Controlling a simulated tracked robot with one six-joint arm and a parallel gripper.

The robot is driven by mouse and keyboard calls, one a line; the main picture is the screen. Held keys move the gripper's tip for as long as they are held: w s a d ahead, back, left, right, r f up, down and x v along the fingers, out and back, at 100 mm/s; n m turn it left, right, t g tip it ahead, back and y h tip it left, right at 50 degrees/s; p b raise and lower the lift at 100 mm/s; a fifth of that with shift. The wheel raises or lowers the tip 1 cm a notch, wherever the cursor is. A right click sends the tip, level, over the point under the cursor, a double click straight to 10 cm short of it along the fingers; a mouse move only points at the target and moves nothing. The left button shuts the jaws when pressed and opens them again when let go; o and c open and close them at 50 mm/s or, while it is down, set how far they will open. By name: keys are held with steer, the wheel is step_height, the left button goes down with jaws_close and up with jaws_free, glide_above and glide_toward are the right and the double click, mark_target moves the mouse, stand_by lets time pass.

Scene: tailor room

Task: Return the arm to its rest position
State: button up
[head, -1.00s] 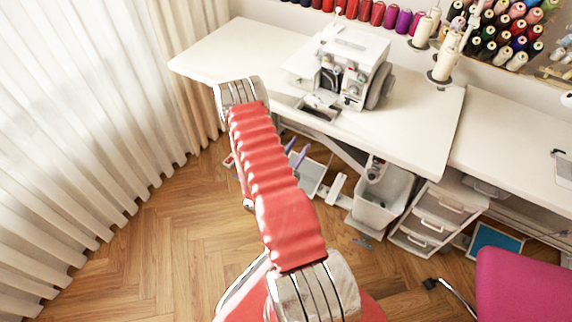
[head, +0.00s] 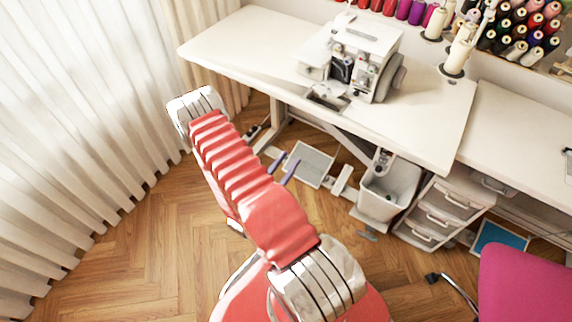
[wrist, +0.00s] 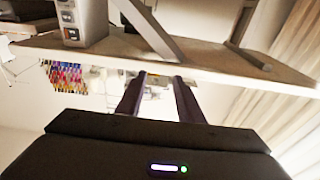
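My red arm (head: 236,165) with silver joints rises in the middle of the head view and leans to the left. My gripper (head: 290,158) shows only in part behind the arm, as two thin purple fingers apart from each other. In the wrist view the two dark fingers of my gripper (wrist: 160,76) stand apart with nothing between them, so it is open and empty. The wrist view looks upside down.
A white table (head: 428,128) with a sewing machine (head: 355,58) stands ahead. Below it are a grey bin (head: 388,192) and a drawer unit (head: 438,214). A pink chair (head: 525,285) is at lower right, a curtain (head: 80,120) at left. Wood floor is clear at lower left.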

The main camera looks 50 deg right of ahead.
steer(key=shift+s+a, duration=0.1)
steer(key=shift+a, duration=0.35)
steer(key=shift+f, duration=0.1)
